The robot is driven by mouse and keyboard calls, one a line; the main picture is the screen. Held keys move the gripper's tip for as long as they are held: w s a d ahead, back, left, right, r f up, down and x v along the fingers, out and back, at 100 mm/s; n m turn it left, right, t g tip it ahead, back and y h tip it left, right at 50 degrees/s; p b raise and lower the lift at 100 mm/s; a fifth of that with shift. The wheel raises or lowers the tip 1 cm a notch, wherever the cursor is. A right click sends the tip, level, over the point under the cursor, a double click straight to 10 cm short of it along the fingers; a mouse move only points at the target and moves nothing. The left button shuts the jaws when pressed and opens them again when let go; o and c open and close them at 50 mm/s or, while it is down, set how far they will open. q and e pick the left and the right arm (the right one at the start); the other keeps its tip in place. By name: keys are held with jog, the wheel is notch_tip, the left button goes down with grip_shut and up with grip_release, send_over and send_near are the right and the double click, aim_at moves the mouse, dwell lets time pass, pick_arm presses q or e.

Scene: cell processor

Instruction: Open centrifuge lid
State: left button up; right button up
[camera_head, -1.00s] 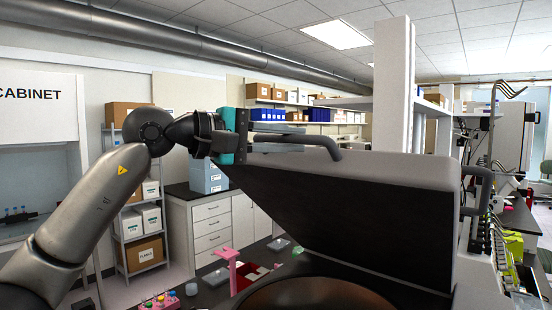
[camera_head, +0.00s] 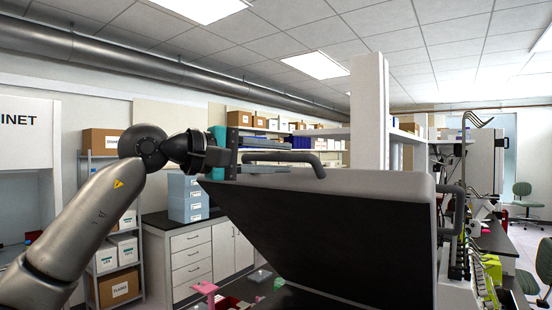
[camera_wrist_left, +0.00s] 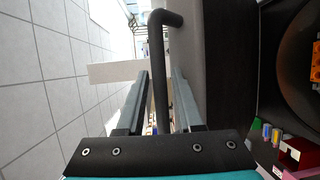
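The centrifuge lid (camera_head: 330,235) is tilted up, its dark underside facing me in the head view. Its dark bar handle (camera_head: 302,157) sits along the upper edge. My left gripper (camera_head: 275,149) is at that handle. In the left wrist view the handle (camera_wrist_left: 163,75) runs between the two fingers of the left gripper (camera_wrist_left: 160,75). The fingers stand apart, with a thin gap showing beside the bar. The round centrifuge chamber (camera_wrist_left: 287,55) shows at the right of the wrist view, with an orange part in it. My right gripper is not in view.
A second dark handle (camera_head: 452,212) is at the right of the lid. A white post (camera_head: 370,115) and shelves stand behind. White drawers (camera_head: 190,260) and a shelf rack (camera_head: 115,250) are at the left. A pink rack (camera_head: 205,290) is low beside the centrifuge.

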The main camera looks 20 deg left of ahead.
pick_arm(q)
jog(key=shift+o, duration=0.9)
jog(key=shift+s+f, duration=0.1)
jog(key=shift+s+a, duration=0.2)
jog(key=shift+a, duration=0.05)
jog(key=b+v, duration=0.5)
jog(key=v, duration=0.9)
jog(key=shift+s+a+r, duration=0.25)
